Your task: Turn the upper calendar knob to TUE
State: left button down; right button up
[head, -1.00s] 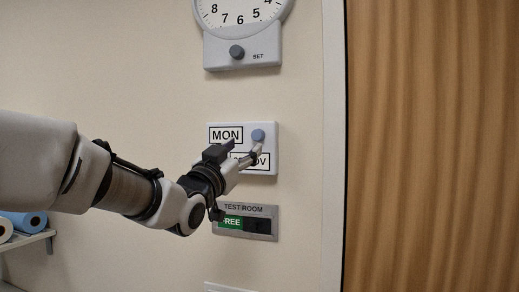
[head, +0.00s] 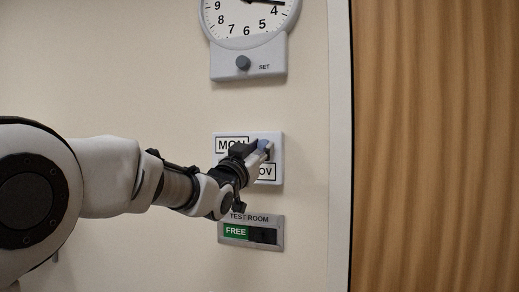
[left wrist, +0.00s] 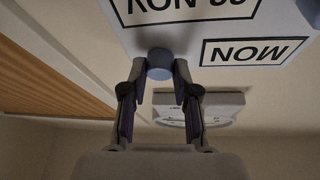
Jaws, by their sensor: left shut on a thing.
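The white calendar panel (head: 277,151) is on the wall, with an upper window (head: 230,144) that reads MON, partly hidden by my gripper. The lower window's visible letters end in OV. The upper calendar knob (head: 263,144) is blue-grey and round, at the panel's upper right. My left gripper (head: 264,150) is at the knob and shut on it. In the left wrist view the knob (left wrist: 160,64) sits between the two fingertips (left wrist: 160,72), and the MON window (left wrist: 254,51) shows upside down. My right gripper is not in view.
A clock (head: 248,22) with a SET knob (head: 243,62) hangs above the panel. A TEST ROOM sign (head: 251,232) showing FREE is just below it. A wooden door (head: 435,150) with a pale frame stands to the right. The wall at left is bare.

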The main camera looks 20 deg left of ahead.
pick_arm(q)
jog(key=shift+m+h, duration=0.3)
jog(key=shift+m, duration=0.3)
jog(key=shift+m+g+h, duration=0.3)
jog(key=shift+m+h, duration=0.1)
jog(key=shift+m, duration=0.4)
jog(key=shift+a+r+m+g+h, duration=0.15)
jog(key=shift+m+g+h, duration=0.15)
jog(key=shift+m, duration=0.7)
jog(key=shift+m+g+h+p, duration=0.55)
jog(key=shift+m+p, duration=0.15)
jog(key=shift+m, duration=0.7)
jog(key=shift+m+g+h+p, duration=0.45)
jog(key=shift+m+h+p, duration=0.15)
jog(key=shift+m, duration=0.8)
jog(key=c, duration=0.9)
grip_release()
jog(key=shift+w, duration=0.15)
jog(key=shift+o, duration=0.2)
